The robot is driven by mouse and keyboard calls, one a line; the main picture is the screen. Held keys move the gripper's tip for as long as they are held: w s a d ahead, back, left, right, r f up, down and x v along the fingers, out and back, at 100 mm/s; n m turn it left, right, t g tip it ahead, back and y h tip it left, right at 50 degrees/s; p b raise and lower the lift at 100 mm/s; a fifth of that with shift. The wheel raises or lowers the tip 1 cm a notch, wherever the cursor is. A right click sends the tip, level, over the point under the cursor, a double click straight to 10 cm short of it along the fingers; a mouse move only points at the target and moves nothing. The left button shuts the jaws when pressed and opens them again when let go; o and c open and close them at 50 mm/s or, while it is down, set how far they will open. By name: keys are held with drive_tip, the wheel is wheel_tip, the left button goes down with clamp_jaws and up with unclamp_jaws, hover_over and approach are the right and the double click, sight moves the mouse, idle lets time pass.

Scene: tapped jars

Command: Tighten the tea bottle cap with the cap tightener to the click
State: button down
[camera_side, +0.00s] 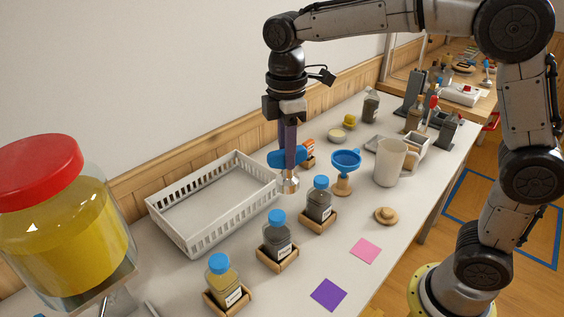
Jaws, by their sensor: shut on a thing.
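My gripper (289,155) points down over the table and is shut on the cap tightener, which has a blue body (275,158) and a metal cup-shaped end (288,183) facing down. The cup hangs in the air, in the picture just left of the far bottle's cap, and appears apart from it. Three blue-capped bottles stand upright in wooden holders: a far dark one (319,205), a middle dark one (277,241) and a near yellowish one (222,285). Their labels are too small to read, so I cannot tell which is the tea bottle.
A white basket (212,203) stands empty at the left. A large red-lidded jar (62,225) stands at the near left. A blue funnel (345,162) on a stand and a cream pitcher (390,162) are to the right. Pink (365,250) and purple (328,295) squares lie in front.

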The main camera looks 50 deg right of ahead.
drive_tip(key=d+r, duration=0.2)
drive_tip(key=d, duration=1.1)
drive_tip(key=shift+m, duration=0.4)
drive_tip(key=shift+a+f, duration=0.1)
drive_tip(key=shift+f, duration=2.7)
drive_tip(key=shift+f, duration=0.55)
drive_tip(key=shift+f, duration=1.3)
drive_tip(key=shift+m, duration=0.3)
